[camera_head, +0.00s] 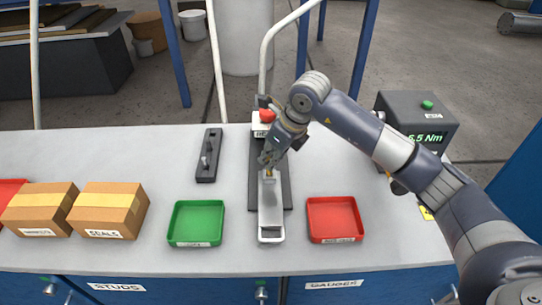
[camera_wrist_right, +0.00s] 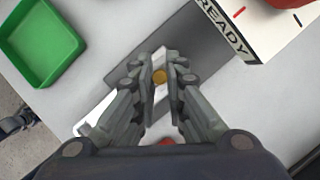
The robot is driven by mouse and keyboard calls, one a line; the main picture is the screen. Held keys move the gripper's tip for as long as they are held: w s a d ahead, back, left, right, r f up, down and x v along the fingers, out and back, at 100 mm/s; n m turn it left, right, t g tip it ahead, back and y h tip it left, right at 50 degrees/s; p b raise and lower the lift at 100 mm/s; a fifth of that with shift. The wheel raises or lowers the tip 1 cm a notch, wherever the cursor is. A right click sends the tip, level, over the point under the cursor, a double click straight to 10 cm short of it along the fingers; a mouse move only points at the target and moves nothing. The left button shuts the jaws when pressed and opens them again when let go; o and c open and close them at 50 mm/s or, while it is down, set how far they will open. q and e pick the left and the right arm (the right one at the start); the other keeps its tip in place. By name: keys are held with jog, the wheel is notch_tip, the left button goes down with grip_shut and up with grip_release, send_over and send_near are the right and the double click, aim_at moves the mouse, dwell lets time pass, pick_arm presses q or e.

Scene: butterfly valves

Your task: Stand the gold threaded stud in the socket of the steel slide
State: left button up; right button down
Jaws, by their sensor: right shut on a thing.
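My right gripper (camera_head: 268,162) is shut on the gold threaded stud (camera_head: 269,173). In the right wrist view the stud's round gold end (camera_wrist_right: 159,76) shows between the two fingertips (camera_wrist_right: 160,78). The steel slide (camera_head: 271,212) is a long pale bar on a dark base plate (camera_head: 254,185), with a loop-shaped near end. The gripper and stud are over the slide's far end. The fingers hide the socket, so I cannot tell whether the stud's foot is in it.
A white block marked READY (camera_wrist_right: 228,30) with a red top (camera_head: 267,116) stands just behind the slide. A green tray (camera_head: 197,242) is left of it, a red tray (camera_head: 335,238) right. A torque display (camera_head: 417,118) stands back right.

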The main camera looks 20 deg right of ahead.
jog(key=shift+f+b, duration=1)
jog(key=shift+b, duration=0.3)
dwell(1.2)
jog(key=c, duration=1.6)
grip_release()
jog(key=shift+o, duration=0.2)
